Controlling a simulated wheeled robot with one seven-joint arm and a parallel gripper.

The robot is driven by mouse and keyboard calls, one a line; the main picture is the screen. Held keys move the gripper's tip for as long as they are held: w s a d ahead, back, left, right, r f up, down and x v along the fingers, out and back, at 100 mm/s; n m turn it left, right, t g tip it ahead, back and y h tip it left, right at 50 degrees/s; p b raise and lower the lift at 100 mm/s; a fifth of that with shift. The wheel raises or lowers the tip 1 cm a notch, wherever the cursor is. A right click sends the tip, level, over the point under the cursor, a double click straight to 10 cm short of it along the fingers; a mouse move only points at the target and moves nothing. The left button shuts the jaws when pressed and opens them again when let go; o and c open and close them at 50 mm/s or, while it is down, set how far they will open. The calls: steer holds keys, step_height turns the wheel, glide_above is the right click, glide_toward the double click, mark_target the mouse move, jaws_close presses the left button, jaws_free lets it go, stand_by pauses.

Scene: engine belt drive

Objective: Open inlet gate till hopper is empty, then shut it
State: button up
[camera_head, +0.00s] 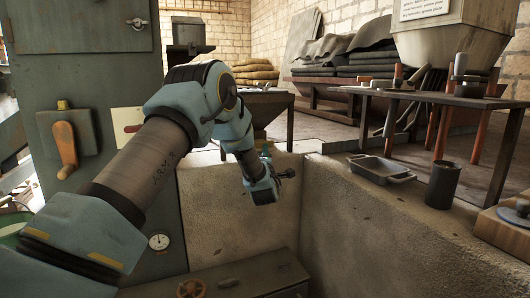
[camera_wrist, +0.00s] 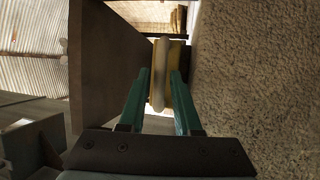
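In the wrist view, a long cream handle (camera_wrist: 160,75) stands in front of a yellow plate (camera_wrist: 181,92). The two green fingers of my gripper (camera_wrist: 160,85) lie on either side of the handle. Whether they press on it or stand slightly apart is unclear. In the head view, my gripper (camera_head: 284,174) is low beside the concrete wall, and its fingers are too small to read. A large pale hopper (camera_head: 455,42) with a placard stands at the upper right; its inside is hidden. I cannot tell which part is the inlet gate.
A grey cabinet with an orange handle (camera_head: 66,147) and a gauge (camera_head: 158,242) stands at the left. A metal tray (camera_head: 380,169) and a dark cup (camera_head: 442,185) rest on the ledge at the right. In the wrist view, a rough wall (camera_wrist: 255,90) is close to my right finger.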

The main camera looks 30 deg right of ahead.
steer(key=shift+x, duration=1.15)
jaws_close()
stand_by(0.6)
